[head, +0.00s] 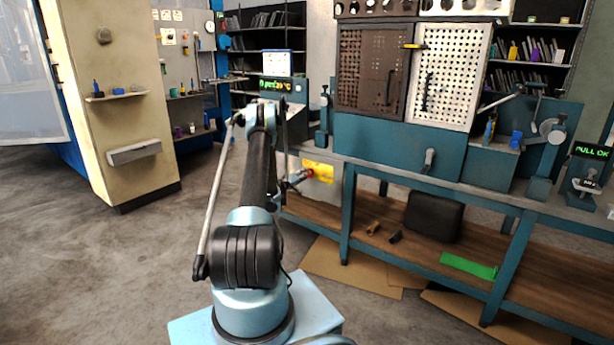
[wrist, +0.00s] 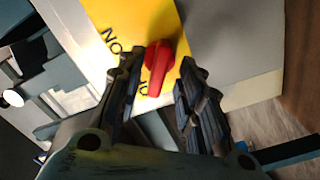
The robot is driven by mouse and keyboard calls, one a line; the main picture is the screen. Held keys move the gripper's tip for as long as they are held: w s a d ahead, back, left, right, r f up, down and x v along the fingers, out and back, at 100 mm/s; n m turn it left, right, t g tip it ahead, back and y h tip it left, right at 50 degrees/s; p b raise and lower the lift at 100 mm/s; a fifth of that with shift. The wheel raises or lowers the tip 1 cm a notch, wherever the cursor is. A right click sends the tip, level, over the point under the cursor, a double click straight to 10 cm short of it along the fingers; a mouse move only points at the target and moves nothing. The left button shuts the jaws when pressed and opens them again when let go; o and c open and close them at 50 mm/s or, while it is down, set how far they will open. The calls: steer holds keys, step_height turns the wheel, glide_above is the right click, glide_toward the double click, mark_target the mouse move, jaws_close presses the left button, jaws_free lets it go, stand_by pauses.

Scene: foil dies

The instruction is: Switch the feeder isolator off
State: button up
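The feeder isolator is a red rotary handle (wrist: 158,68) on a yellow plate (wrist: 118,18) with black lettering, on a grey box. In the wrist view the lettering looks turned over and is partly hidden by a finger; I cannot tell which mark the handle points at. My gripper (wrist: 159,62) is open, with one black finger on each side of the handle and a visible gap at the right finger. Contact with the left finger is unclear. In the head view the yellow plate (head: 320,173) is at the bench's left end, with my gripper (head: 297,178) in front of it.
A teal bench (head: 400,178) carries a press with perforated doors (head: 372,70). Its lower shelf holds a dark box (head: 433,217) and a green piece (head: 468,266). Cardboard (head: 350,264) lies on the floor. The floor at left is clear up to a beige partition (head: 105,100).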

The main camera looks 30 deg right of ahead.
steer(key=shift+x, duration=1.55)
steer(key=shift+s, duration=0.1)
jaws_close()
steer(key=n, duration=0.3)
steer(key=shift+a+f+n, duration=0.15)
steer(key=shift+n, duration=1.95)
